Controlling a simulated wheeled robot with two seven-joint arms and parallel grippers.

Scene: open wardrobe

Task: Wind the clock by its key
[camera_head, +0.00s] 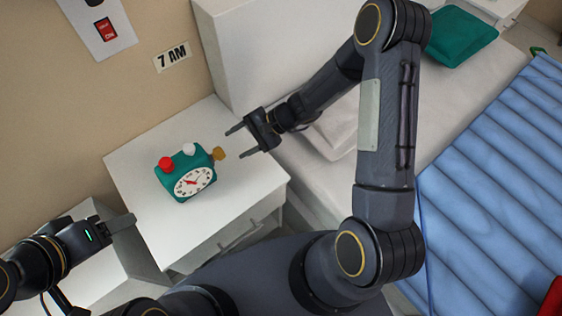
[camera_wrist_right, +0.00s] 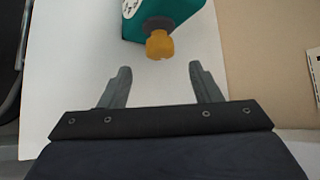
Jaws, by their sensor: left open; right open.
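A teal alarm clock (camera_head: 187,176) with a white dial, a red button and a white button on top stands on the white nightstand. Its yellow key (camera_head: 219,153) sticks out from its right side. In the right wrist view the key (camera_wrist_right: 159,45) lies just ahead of the fingertips, roughly between them, with part of the clock (camera_wrist_right: 170,12) behind it. My right gripper (camera_head: 238,141) is open and empty, close to the key but apart from it. My left gripper (camera_head: 128,222) is at the lower left, beside the nightstand's left edge, away from the clock; it is open.
The nightstand top (camera_head: 140,160) is otherwise bare around the clock. A bed with a pale pillow (camera_head: 335,135), a blue quilt (camera_head: 495,190) and a teal cushion (camera_head: 460,36) lies to the right. A white block-like panel (camera_head: 250,50) stands behind. A "7 AM" sign (camera_head: 172,57) is on the wall.

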